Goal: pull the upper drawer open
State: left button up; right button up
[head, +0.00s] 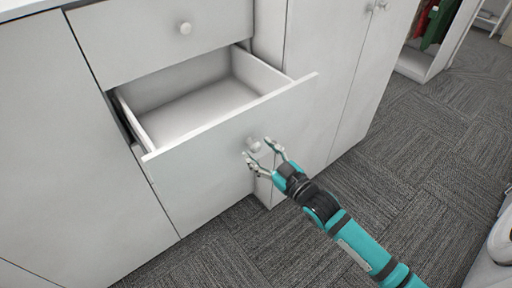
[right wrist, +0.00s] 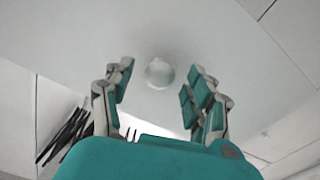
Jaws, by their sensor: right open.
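A white drawer is pulled well out of the cabinet, with its empty inside showing; its front panel (head: 205,165) carries a round knob (head: 253,145). Above it is a closed panel (head: 150,35) with its own round knob (head: 185,28). My right gripper (head: 260,152) is open at the open drawer's knob. In the right wrist view the knob (right wrist: 159,73) shows between the spread fingers, with gaps on both sides; I cannot tell whether the fingertips reach past it. My left gripper is not in view.
Tall white cabinet doors flank the drawers on the left (head: 60,150) and right (head: 325,70). Grey carpet (head: 400,150) is open floor to the right and in front. An open shelf unit with red and green cloth (head: 436,25) stands at the back right.

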jog(key=v, duration=0.9)
jog(key=shift+s+d, duration=0.2)
jog(key=shift+s, duration=0.1)
jog(key=d+f+m+g+h, duration=0.1)
jog(key=d+f+m+h, duration=0.15)
jog(key=f, duration=0.65)
jog(key=d+f+m+g+h, duration=0.15)
jog(key=d+f, duration=0.25)
jog(key=f, duration=0.4)
jog(key=s+d+f+m+g+h, duration=0.1)
jog(key=s+d+f+h, duration=0.15)
jog(key=f, duration=0.55)
jog(key=s+d+f+g+h, duration=0.15)
jog(key=s+d+f, duration=0.25)
jog(key=f, duration=0.5)
jog(key=s+d+f+m+g+h, duration=0.2)
jog(key=s+f+g, duration=0.2)
jog(key=s+f, duration=0.95)
jog(key=s+f+g, duration=0.2)
jog(key=s+f, duration=0.1)
jog(key=s, duration=0.7)
jog(key=s+a+f+g, duration=0.1)
jog(key=s+f+g, duration=0.1)
jog(key=s, duration=0.8)
jog(key=shift+s+f+m+g+h, duration=0.3)
jog(key=shift+f+m, duration=0.1)
jog(key=shift+f, duration=0.2)
